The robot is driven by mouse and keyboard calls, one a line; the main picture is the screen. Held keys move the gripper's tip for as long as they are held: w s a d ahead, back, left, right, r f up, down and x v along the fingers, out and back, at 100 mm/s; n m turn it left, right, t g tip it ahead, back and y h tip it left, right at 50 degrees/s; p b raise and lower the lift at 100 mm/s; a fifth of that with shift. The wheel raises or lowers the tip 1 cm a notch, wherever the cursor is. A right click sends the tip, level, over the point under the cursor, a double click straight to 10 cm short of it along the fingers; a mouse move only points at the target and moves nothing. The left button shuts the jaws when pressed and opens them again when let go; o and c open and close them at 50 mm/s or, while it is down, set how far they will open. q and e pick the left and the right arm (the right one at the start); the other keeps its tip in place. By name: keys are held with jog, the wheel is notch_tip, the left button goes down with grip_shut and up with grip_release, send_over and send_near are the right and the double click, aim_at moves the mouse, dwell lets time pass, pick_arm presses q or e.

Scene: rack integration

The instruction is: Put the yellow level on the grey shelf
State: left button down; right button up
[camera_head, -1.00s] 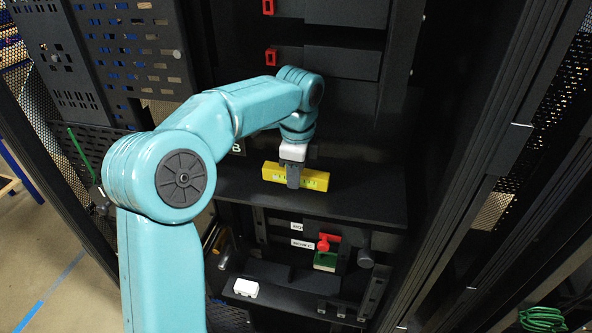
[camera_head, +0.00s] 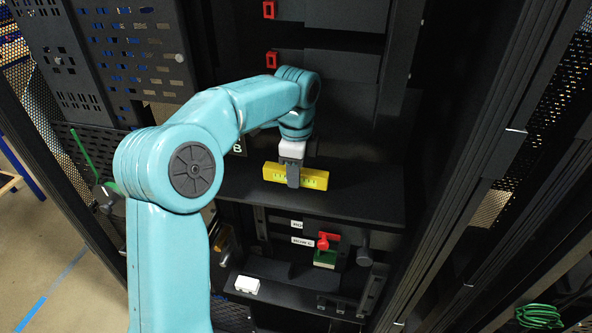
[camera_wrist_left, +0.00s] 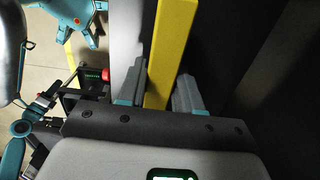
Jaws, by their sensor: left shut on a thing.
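The yellow level (camera_head: 314,180) is a long yellow bar in the head view, at the dark grey shelf (camera_head: 365,204) inside the rack. My left gripper (camera_head: 293,177) comes down from above and is shut around the middle of the level. The left wrist view shows the yellow level (camera_wrist_left: 167,60) between the two fingers (camera_wrist_left: 160,90). The level lies lengthwise along the shelf. I cannot tell whether its underside touches the shelf surface. My right gripper is not in view.
Below the shelf are a red and green part (camera_head: 325,250) and a white block (camera_head: 247,284). Perforated panels (camera_head: 130,50) stand at the left, and dark rack posts (camera_head: 470,170) at the right. The shelf is clear right of the level.

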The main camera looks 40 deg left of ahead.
pick_arm(q)
jog(key=c, duration=0.7)
grip_release()
jog(key=shift+r, duration=0.1)
notch_tip(320, 180, up, 7)
jog(key=shift+w+f, duration=0.1)
jog(key=shift+f, duration=0.1)
jog(key=shift+r, duration=0.4)
jog(key=shift+s+f, duration=0.1)
jog(key=shift+s, duration=0.1)
